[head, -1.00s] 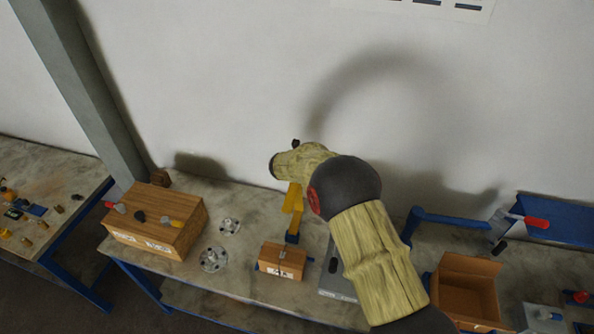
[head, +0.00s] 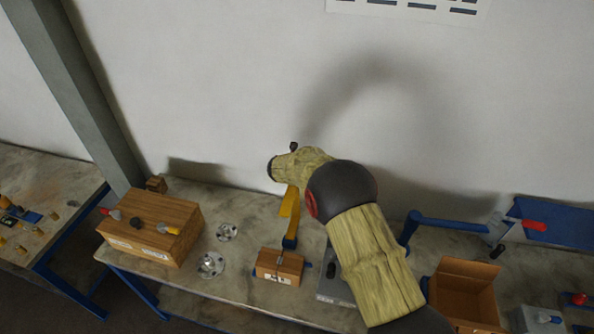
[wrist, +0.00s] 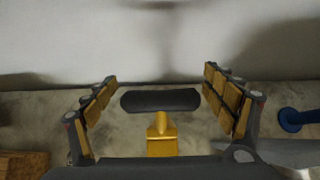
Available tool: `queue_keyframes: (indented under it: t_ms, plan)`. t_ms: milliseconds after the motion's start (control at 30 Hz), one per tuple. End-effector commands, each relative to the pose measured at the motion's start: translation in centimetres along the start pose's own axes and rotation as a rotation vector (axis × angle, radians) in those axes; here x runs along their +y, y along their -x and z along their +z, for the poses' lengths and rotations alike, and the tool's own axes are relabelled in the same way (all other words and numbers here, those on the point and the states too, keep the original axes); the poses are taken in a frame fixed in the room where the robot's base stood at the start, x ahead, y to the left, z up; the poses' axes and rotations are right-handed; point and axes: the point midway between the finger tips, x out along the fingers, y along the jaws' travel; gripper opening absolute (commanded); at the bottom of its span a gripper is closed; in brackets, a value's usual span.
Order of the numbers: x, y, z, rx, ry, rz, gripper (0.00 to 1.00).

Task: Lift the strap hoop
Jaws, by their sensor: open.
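The likely strap hoop (wrist: 162,140) is a yellow upright with a dark crosspiece across its top, in the middle of the wrist view. No open loop can be made out. In the head view a yellow piece (head: 290,203) stands on a blue foot on the bench, just below my wrist; its upper end is hidden there. My gripper (wrist: 160,78) is open, its padded fingers left and right of the dark crosspiece, with gaps on both sides. In the head view my wrist hides most of the gripper.
A small wooden box (head: 279,267) stands in front of the yellow piece. A larger wooden box (head: 150,228) and two metal flanges (head: 211,265) are left. A blue arm fixture (head: 450,222) and open box (head: 465,290) are right. The wall (head: 230,80) is behind.

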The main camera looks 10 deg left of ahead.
Motion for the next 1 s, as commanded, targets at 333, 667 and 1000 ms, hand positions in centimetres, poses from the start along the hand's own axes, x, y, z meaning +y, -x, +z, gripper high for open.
queue_keyframes:
  t_ms: [333, 667, 1000]
  plan:
    - [0.0, 0.1, -0.2, 0.003, 0.001, -0.001, 0.86]
    - [0.1, 4.6, -0.1, 0.002, 0.001, 0.001, 0.86]
    - [0.1, 10.3, -0.1, 0.003, 0.001, 0.0, 0.86]
